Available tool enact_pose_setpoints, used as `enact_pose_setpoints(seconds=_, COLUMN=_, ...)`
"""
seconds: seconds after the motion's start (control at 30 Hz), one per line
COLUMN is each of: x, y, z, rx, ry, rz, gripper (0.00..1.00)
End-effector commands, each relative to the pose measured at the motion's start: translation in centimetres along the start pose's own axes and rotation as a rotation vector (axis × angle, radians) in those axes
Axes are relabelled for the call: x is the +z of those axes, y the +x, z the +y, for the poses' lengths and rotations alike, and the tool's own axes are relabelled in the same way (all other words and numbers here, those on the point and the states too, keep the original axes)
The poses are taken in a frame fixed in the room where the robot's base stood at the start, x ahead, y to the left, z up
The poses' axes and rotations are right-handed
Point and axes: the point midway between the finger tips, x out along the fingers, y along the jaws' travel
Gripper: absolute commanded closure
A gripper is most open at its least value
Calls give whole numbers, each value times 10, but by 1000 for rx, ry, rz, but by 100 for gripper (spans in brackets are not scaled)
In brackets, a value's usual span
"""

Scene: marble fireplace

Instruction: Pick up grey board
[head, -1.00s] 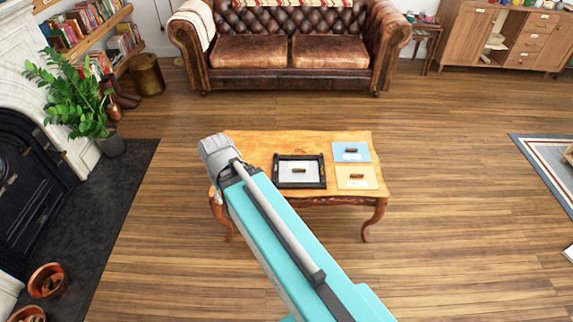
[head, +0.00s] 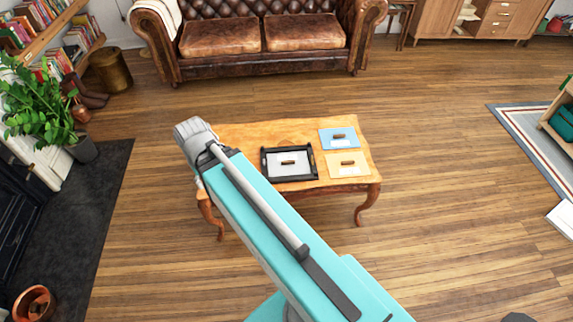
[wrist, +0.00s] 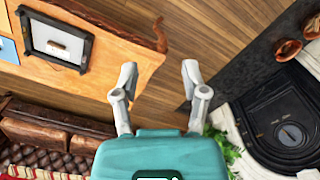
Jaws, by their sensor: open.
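The light grey board (head: 281,168) with a brown handle lies in a black-rimmed tray (head: 292,179) on the wooden table (head: 240,134). In the wrist view the grey board (wrist: 42,36) and its dark tray (wrist: 56,61) show at the upper left. My gripper (wrist: 159,73) is open and empty in the wrist view, with its fingers spread near the table's end, well to the right of the board. In the head view my arm reaches up in front of the table's left part and I cannot make out the gripper there.
A blue board (head: 330,144) and a yellow board (head: 337,170), each with a handle, lie right of the tray. A leather sofa (head: 225,68) stands behind the table. A plant (head: 45,115) and a dark hearth (head: 95,220) are at left.

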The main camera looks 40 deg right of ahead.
Motion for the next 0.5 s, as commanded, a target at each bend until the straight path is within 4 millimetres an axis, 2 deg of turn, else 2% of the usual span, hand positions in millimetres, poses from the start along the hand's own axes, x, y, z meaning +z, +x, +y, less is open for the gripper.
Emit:
enact_pose_setpoints(seconds=0.03, x=0, y=0, z=0, rx=0, ry=0, rz=0, gripper=41)
enact_pose_setpoints(seconds=0.13, x=0, y=1, z=0, rx=1, ry=-1, rz=0, gripper=24)
enact_pose_setpoints(seconds=0.33, x=-6, y=13, z=6, rx=22, ry=-25, rz=0, gripper=24)
enact_pose_setpoints(seconds=0.5, x=-17, y=37, z=20, rx=73, ry=-78, rz=-2, gripper=24)
